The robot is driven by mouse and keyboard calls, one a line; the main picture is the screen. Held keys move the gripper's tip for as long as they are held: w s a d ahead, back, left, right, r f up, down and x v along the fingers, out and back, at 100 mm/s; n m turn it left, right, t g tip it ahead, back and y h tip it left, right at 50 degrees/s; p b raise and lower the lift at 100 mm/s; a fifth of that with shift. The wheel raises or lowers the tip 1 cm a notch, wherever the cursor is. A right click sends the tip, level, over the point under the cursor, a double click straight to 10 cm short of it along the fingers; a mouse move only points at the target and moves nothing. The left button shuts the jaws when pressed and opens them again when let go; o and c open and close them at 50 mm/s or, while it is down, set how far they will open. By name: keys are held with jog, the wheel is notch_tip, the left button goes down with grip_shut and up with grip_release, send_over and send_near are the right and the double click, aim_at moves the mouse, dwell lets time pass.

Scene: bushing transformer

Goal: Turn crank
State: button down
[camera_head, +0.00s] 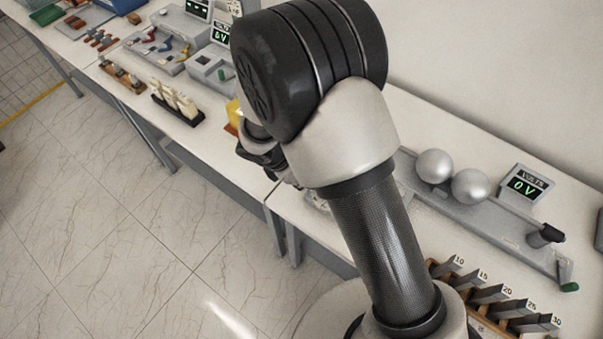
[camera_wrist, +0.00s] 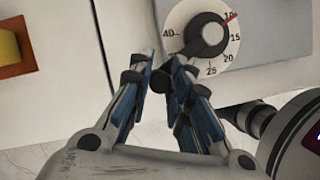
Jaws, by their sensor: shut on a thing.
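In the wrist view a round white dial (camera_wrist: 173,22) carries numbers and a black hub (camera_wrist: 207,36). A thin red pointer line (camera_wrist: 230,17) lies near the 10 mark. A small black crank handle (camera_wrist: 160,79) sits beside the dial, at its lower left, between my fingers. My gripper (camera_wrist: 162,66) is shut on this handle, one blue-padded finger on each side.
A yellow block on a red base (camera_wrist: 12,45) is at the wrist view's left edge. In the head view, two metal spheres (camera_head: 452,177), a voltmeter (camera_head: 524,188) and a numbered rack (camera_head: 495,300) are at right. White insulators (camera_head: 178,99) stand on the left bench.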

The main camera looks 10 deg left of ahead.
jog(key=shift+s+d, duration=0.1)
jog(key=shift+s, duration=0.05)
jog(key=c, duration=1.5)
grip_release()
jog(key=shift+r, duration=0.1)
jog(key=shift+a+r, duration=0.2)
jog(key=shift+r, duration=0.1)
jog(key=v, duration=1.1)
jog(key=shift+s, duration=0.15)
